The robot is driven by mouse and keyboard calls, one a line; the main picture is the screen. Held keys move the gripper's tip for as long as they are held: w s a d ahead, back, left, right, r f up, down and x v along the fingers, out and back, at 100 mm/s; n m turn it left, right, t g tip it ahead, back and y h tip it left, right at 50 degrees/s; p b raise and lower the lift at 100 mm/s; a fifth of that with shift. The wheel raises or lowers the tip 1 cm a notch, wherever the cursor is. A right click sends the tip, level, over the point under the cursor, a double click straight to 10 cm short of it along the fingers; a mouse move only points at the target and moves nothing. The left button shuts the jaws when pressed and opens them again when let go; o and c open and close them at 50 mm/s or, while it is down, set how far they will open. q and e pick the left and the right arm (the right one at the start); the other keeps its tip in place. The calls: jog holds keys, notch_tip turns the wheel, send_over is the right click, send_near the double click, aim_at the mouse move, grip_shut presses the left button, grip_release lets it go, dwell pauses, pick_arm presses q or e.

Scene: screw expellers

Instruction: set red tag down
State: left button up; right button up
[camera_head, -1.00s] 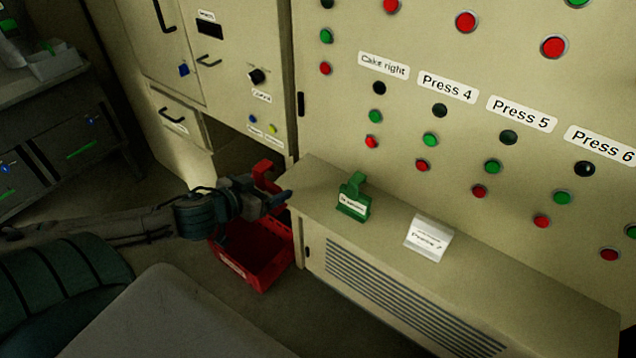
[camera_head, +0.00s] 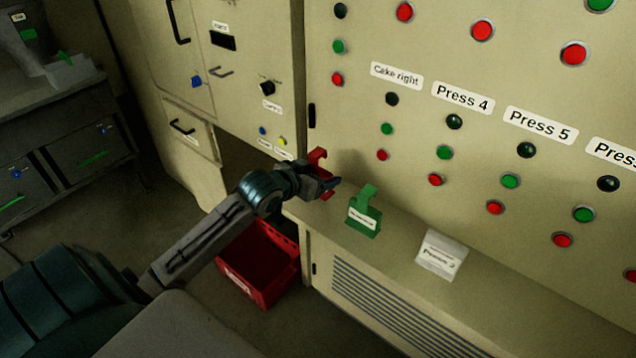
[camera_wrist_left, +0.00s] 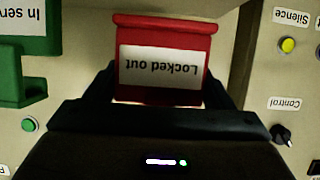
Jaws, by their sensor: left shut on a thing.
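The red tag (camera_head: 319,160) is held in my left gripper (camera_head: 328,187), above the left end of the beige ledge (camera_head: 400,238). In the left wrist view the red tag (camera_wrist_left: 165,50) sits between the two dark fingers, and its white label reads "Locked out" upside down. My left gripper (camera_wrist_left: 158,95) is shut on it. I cannot tell whether the tag touches the ledge. A green tag (camera_head: 364,213) stands on the ledge to the right of the gripper; part of it shows in the left wrist view (camera_wrist_left: 22,60). My right gripper is not in view.
A white label block (camera_head: 441,256) stands on the ledge right of the green tag. A red crate (camera_head: 262,270) is on the floor below the arm. The button panel (camera_head: 470,70) rises behind the ledge. The ledge is bare between the green tag and white block.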

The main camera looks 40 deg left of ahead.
pick_arm(q)
jog(key=shift+w+f, duration=0.1)
jog(key=shift+w, duration=0.05)
notch_tip(320, 180, down, 3)
jog(key=shift+p, duration=0.45)
jog(key=shift+f, duration=0.2)
jog(key=shift+f, duration=0.1)
jog(key=o, duration=1.1)
jog(key=shift+c, duration=0.2)
